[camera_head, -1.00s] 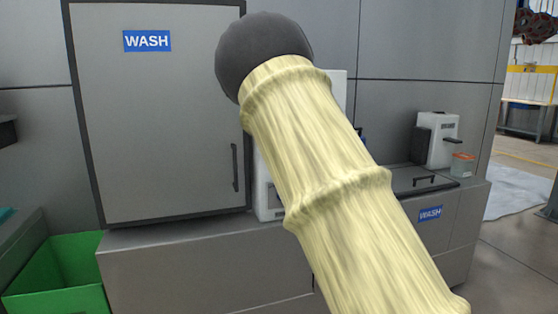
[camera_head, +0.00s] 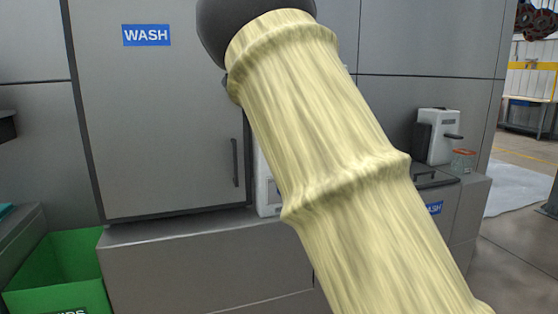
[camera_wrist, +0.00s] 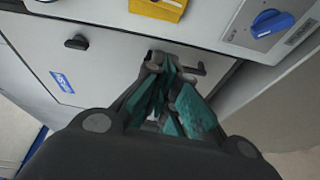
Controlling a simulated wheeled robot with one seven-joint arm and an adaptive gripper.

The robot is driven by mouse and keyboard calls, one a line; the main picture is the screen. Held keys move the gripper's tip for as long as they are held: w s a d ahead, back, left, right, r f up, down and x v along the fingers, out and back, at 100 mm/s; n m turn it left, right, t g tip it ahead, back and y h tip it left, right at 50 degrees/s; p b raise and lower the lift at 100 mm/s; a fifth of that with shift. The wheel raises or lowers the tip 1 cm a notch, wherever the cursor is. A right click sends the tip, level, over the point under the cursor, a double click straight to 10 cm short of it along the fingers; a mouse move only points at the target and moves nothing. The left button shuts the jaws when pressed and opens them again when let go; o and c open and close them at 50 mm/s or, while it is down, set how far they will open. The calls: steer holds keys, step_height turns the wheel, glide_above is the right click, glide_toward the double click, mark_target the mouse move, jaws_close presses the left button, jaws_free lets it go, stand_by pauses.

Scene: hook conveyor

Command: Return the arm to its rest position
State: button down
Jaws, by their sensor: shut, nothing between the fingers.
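My arm, in a pale yellow cover with a dark rounded joint at its top, fills the middle and right of the head view. My gripper is outside the head view. In the wrist view my gripper (camera_wrist: 172,105) shows its dark linkage and green finger pads close together, with nothing seen held between them. Behind it is a light grey panel with a dark handle and a blue label (camera_wrist: 62,82).
A grey cabinet door marked WASH (camera_head: 165,120) stands at the left. A green bin (camera_head: 62,275) is at lower left. A white dispenser (camera_head: 437,135) and a small jar (camera_head: 463,161) stand at right. The wrist view shows a blue knob (camera_wrist: 271,22) and a yellow item (camera_wrist: 160,8).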

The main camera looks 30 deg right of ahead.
steer(key=shift+s, duration=0.25)
stand_by(0.4)
steer(key=s+a+f+m+g+h, duration=0.15)
steer(key=f+m, duration=0.25)
steer(key=f, duration=1)
steer(key=s+a+f+m+g+h, duration=0.1)
steer(key=s+f+m+g+h, duration=0.2)
steer(key=f, duration=1.2)
steer(key=s+a+f+m+g, duration=0.25)
steer(key=s+f, duration=0.35)
steer(key=f, duration=0.3)
steer(key=s+a+f+m+g, duration=0.2)
steer(key=s+f+m, duration=0.1)
steer(key=s+f, duration=0.55)
steer(key=s+a+f+m+g, duration=0.2)
steer(key=s+a+f+g, duration=0.3)
steer(key=s, duration=0.6)
steer(key=s+a+f+m+g+y, duration=0.1)
steer(key=s+a+f+m, duration=0.2)
steer(key=s+f, duration=0.5)
steer(key=s+a+f+m+g, duration=0.2)
steer(key=s+a+f+g, duration=0.15)
steer(key=s, duration=0.95)
step_height(320, 180, up, 12)
steer(key=p, duration=1.3)
steer(key=shift+w+a, duration=0.15)
steer(key=shift+a, duration=0.05)
